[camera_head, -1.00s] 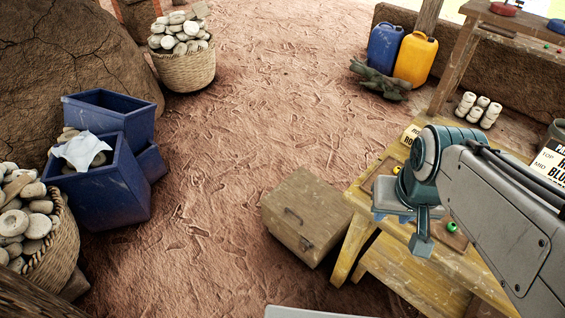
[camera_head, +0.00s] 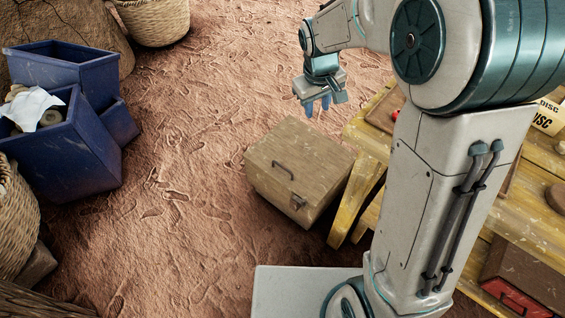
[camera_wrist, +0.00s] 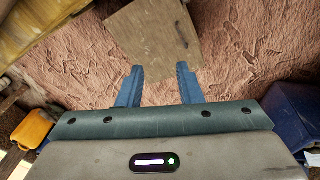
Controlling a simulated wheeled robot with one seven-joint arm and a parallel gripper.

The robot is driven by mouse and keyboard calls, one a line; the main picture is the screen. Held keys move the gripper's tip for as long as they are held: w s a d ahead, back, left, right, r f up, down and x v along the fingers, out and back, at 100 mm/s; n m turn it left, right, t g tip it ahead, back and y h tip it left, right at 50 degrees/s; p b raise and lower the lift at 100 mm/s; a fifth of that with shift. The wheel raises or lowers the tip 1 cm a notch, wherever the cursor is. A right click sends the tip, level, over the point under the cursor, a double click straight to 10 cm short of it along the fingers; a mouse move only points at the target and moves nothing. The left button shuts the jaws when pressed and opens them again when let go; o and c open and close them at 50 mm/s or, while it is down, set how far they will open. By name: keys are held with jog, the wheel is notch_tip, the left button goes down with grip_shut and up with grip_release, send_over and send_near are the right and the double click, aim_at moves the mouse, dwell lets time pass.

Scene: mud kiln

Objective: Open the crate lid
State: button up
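The crate (camera_head: 301,165) is a brown wooden box on the dirt floor, left of the yellow table. Its lid is shut, with a dark handle on the near side of the top and a metal latch on the side below. My gripper (camera_head: 318,106) hangs above and beyond the crate in the head view, empty. In the wrist view the crate (camera_wrist: 152,40) lies past the fingertips, its handle at its right edge. The two blue fingers (camera_wrist: 161,72) stand apart with a gap between them and touch nothing.
The yellow table (camera_head: 372,135) stands close to the crate's right side. Blue bins (camera_head: 70,150) stand at the left, with a woven basket (camera_head: 14,220) below them. Open dirt floor (camera_head: 190,170) lies left of the crate. Another basket (camera_head: 155,20) is at the back.

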aim_at(282, 167)
jog(key=w+a+f+n+b, duration=0.1)
jog(key=w+a+f+b, duration=0.25)
jog(key=f, duration=0.55)
jog(key=w+a+f+n+b, duration=0.2)
jog(key=w+a+f+b, duration=0.15)
jog(key=f, duration=0.65)
jog(key=w+a+f+n+b, duration=0.1)
jog(key=w+a+f+b, duration=0.3)
jog(key=f, duration=0.5)
jog(key=shift+h, duration=0.4)
jog(key=b+x, duration=0.2)
jog(key=x, duration=0.2)
jog(key=s+b+x, duration=0.1)
jog(key=x, duration=0.4)
jog(key=b+x, duration=0.2)
jog(key=x, duration=0.2)
jog(key=shift+s+d+f+b, duration=0.1)
jog(key=shift+s+f+b, duration=0.2)
jog(key=shift+f, duration=0.05)
grip_shut()
